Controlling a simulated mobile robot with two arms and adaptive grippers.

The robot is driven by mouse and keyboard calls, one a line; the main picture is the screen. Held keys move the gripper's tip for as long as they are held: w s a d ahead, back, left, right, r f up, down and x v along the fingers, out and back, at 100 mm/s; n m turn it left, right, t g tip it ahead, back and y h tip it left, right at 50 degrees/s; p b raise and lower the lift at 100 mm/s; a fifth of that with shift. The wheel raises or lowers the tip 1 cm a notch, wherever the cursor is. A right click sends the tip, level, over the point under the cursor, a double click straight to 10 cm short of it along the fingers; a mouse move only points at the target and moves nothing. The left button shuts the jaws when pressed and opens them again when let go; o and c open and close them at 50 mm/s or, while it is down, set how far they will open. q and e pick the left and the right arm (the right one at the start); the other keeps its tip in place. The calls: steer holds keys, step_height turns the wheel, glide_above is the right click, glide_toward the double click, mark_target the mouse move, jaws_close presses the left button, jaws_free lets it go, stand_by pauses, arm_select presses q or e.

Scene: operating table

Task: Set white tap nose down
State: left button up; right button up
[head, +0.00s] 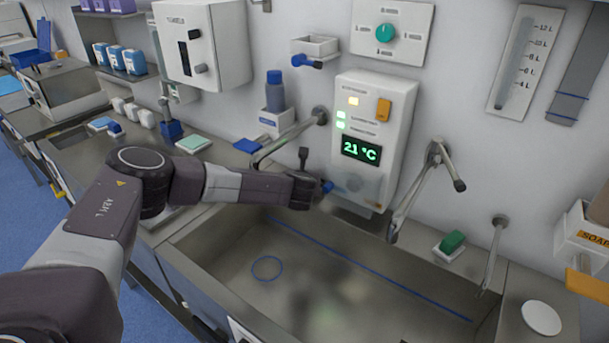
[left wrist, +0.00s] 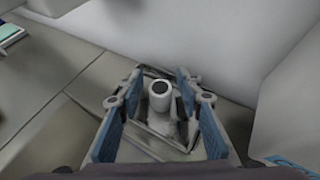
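In the left wrist view, a short white cylinder with a dark round end (left wrist: 160,92) stands between the fingers of my left gripper (left wrist: 160,115). It looks like part of the white tap. The blue-padded fingers are apart, with gaps on both sides of it. In the head view, my left gripper (head: 316,182) is over the back edge of the sink, just left of the temperature panel. A pale grey bent tap pipe (head: 288,135) runs from the wall behind my forearm; its lower part is partly hidden. My right gripper is not in view.
The temperature panel (head: 368,135) stands close to the right of my gripper. Another bent tap (head: 415,190) hangs further right. The steel sink (head: 330,285) below has blue lines and a blue ring. A bottle (head: 276,92) stands in a wall holder behind.

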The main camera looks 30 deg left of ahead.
arm_select(q)
steer(key=shift+r+p, duration=0.3)
steer(key=shift+p, duration=0.15)
steer(key=b+v, duration=0.4)
steer(key=v, duration=0.8)
steer(key=shift+f+b, duration=0.2)
steer(key=shift+b, duration=0.15)
steer(key=shift+s, duration=0.1)
